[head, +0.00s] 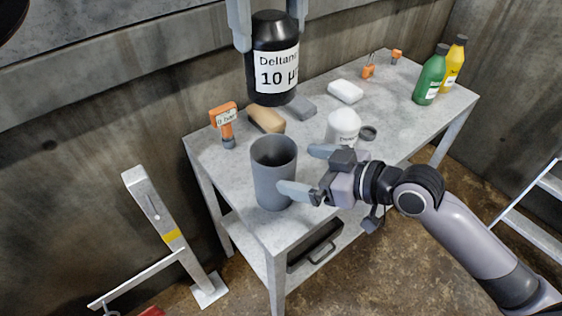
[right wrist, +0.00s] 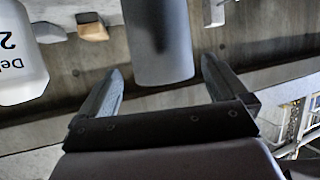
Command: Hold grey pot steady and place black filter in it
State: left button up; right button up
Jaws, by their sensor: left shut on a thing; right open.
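The grey pot (head: 272,178) stands upright near the front left corner of the workbench. My right gripper (head: 297,168) is open beside it, fingers pointing at its right side. In the right wrist view the pot (right wrist: 158,40) shows between the two spread fingers, with gaps on both sides. The black filter (head: 272,58), a black cylinder with a white "Deltano 10 µ" label, is in my left gripper (head: 270,36), shut on its upper part. It hangs upright, behind and above the pot in the head view. The pot's inside bottom is hidden.
The workbench (head: 400,140) also holds a white labelled container (head: 343,127), a brown block (head: 266,119), an orange-headed tool (head: 224,122), a white block (head: 345,91), and green (head: 430,77) and yellow bottles (head: 454,65). A metal post (head: 160,215) stands at left.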

aim_at(258, 160)
jog(key=x, duration=0.7)
jog(key=shift+w+a+f, duration=0.1)
jog(key=shift+w+a, duration=0.05)
jog(key=shift+a, duration=0.05)
jog(key=c, duration=0.7)
pick_arm(q)
notch_tip(258, 160, down, 19)
pick_arm(e)
jog(key=shift+c, duration=0.3)
